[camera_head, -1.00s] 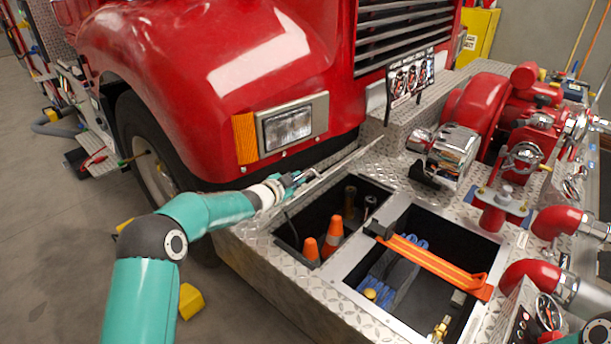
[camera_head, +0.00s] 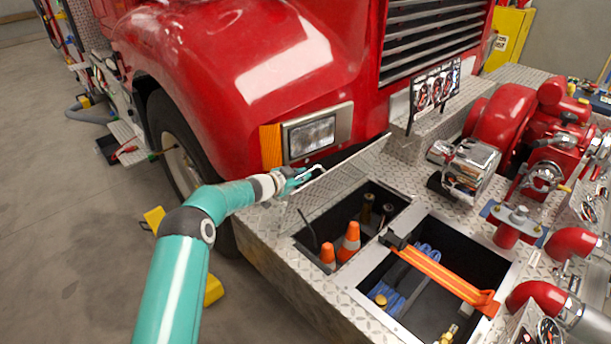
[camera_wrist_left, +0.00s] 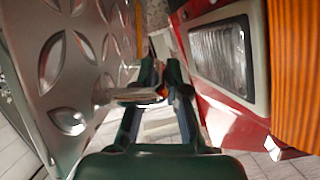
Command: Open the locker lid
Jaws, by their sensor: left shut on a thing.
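The locker lid (camera_head: 345,182) is a diamond-plate panel raised steeply on the far-left side of the open locker, close to the truck's bumper and headlight. My left gripper (camera_head: 299,176) is at the lid's left end, shut on the lid's handle. A pale bent handle (camera_head: 314,169) shows by the fingers. In the left wrist view the lid's patterned face (camera_wrist_left: 70,75) fills the left side, and a bar from it lies between my fingers (camera_wrist_left: 150,95). The open locker compartment (camera_head: 308,238) holds orange cones (camera_head: 349,242). My right gripper is out of view.
A second open compartment (camera_head: 455,243) with an orange strap (camera_head: 445,273) lies to the right. The headlight (camera_head: 312,135) and red fender are close behind the lid; the headlight (camera_wrist_left: 218,55) also shows in the wrist view. A red pump (camera_head: 505,118) stands farther right.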

